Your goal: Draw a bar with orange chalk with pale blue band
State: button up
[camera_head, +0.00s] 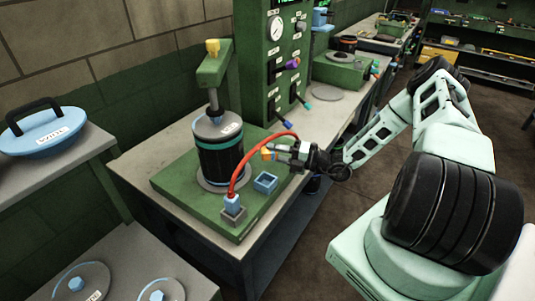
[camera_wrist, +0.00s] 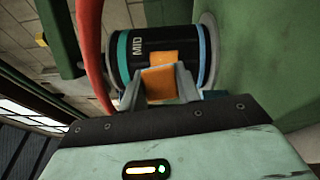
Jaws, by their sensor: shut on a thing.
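My gripper (camera_head: 275,151) is shut on an orange piece (camera_head: 266,153), which looks like the orange chalk. In the wrist view the orange piece (camera_wrist: 160,82) sits between the two grey fingers (camera_wrist: 160,88). My gripper is above the green base plate (camera_head: 176,187), to the right of the black canister (camera_head: 222,160). The wrist view shows the canister (camera_wrist: 150,42) behind the chalk, marked MID, with a teal and a blue band. I cannot tell whether the chalk touches it.
A small open blue holder (camera_head: 265,182) stands on the plate below my gripper. A red hose (camera_head: 243,168) arches from a blue-topped grey block (camera_head: 233,209) close to my gripper. A green press arm (camera_head: 213,68) stands over the canister. A green gauge panel (camera_head: 285,70) rises behind.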

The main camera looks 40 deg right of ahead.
jog(key=shift+s+d, duration=0.1)
jog(key=shift+d, duration=0.15)
jog(key=shift+s+d, duration=0.4)
jog(key=shift+d, duration=0.3)
jog(key=shift+s+d, duration=0.35)
jog(key=shift+d, duration=0.3)
